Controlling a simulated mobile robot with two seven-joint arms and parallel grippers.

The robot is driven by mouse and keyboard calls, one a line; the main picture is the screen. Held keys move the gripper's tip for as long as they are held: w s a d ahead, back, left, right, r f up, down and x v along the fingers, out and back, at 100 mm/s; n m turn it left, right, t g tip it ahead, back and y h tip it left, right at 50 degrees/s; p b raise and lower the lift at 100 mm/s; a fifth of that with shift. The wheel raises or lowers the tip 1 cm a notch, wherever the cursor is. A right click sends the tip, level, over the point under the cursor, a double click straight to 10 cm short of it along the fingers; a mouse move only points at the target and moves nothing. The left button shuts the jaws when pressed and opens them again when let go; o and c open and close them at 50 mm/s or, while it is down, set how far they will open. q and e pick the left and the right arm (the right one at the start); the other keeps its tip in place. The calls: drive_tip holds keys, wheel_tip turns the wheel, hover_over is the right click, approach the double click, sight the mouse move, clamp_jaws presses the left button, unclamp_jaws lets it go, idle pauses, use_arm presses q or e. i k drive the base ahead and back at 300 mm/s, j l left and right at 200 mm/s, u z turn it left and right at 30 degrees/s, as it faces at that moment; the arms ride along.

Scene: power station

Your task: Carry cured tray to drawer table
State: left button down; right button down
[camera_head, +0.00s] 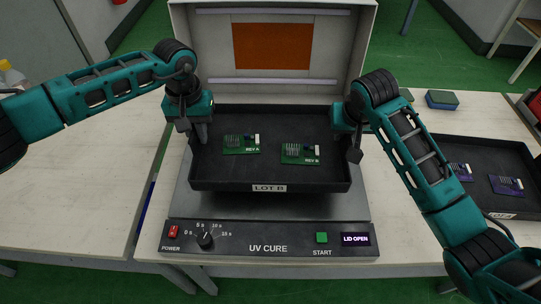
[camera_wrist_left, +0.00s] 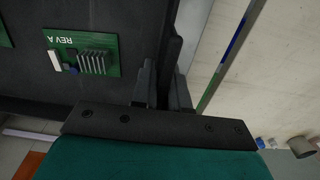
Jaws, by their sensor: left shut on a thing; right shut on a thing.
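A black tray labelled LOT B (camera_head: 225,179) holds two green circuit boards, REV A (camera_head: 241,144) and REV B (camera_head: 300,153). It is over the bed of the UV CURE machine (camera_head: 270,248), whose lid stands open. My left gripper (camera_head: 200,133) is shut on the tray's left wall. The left wrist view shows its fingers (camera_wrist_left: 160,88) on either side of that wall, near the REV A board (camera_wrist_left: 82,53). My right gripper (camera_head: 347,138) is shut on the tray's right wall; its fingertips are mostly hidden. The tray looks roughly level.
Another black tray (camera_head: 500,212) with purple boards lies on the table at right. Small sponge-like blocks (camera_head: 442,99) are behind it. A pale table (camera_head: 75,200) at left has free room, with a narrow gap beside the machine's table. A bottle (camera_head: 12,76) stands far left.

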sight(54, 177)
drive_tip(key=j, duration=1.5)
drive_tip(key=k+j, duration=0.15)
drive_tip(key=j, duration=1.35)
